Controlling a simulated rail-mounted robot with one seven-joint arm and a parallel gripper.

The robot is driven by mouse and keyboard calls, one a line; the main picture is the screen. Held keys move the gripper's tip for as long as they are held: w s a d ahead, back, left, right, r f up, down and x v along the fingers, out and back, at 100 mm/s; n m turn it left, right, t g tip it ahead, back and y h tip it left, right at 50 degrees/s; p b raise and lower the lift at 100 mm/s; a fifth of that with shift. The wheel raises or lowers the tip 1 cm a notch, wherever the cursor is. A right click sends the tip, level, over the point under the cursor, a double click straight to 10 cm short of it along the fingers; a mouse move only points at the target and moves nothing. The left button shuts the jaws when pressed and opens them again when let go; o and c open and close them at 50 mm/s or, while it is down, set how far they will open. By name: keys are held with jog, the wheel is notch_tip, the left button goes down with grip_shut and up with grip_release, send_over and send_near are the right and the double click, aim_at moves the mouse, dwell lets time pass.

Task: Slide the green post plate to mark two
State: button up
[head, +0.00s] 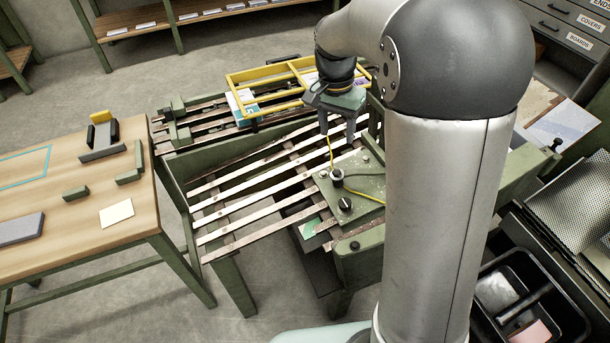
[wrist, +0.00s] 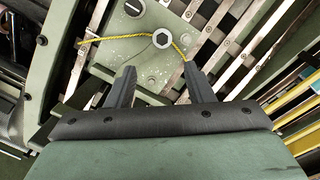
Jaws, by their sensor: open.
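The green post plate (head: 362,184) lies on the metal slats of the green machine, at the right end of the slats in the head view. It carries an upright post (head: 337,179) and a black knob (head: 345,204). A yellow cord runs by the post. In the wrist view the plate (wrist: 130,50) is ahead of my fingers, with the hex-topped post (wrist: 161,38) between and beyond the fingertips. My gripper (wrist: 161,82) is open and empty. In the head view my gripper (head: 340,130) hangs above the slats, behind the post. I cannot make out the marks.
A yellow frame (head: 260,92) stands behind the slats, near my gripper. A wooden table (head: 70,190) with small blocks and a cream card (head: 116,212) is at left. A black tray (head: 535,300) stands at lower right. The left part of the slats (head: 235,210) is clear.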

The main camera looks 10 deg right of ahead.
aim_at(337, 172)
jog(key=f, duration=0.5)
jog(key=d+f+b, duration=0.1)
jog(key=f, duration=1.1)
jog(key=shift+s+d+f+b, duration=0.15)
jog(key=shift+s+f+b, duration=0.1)
jog(key=shift+s+b, duration=0.05)
jog(key=shift+c, duration=0.3)
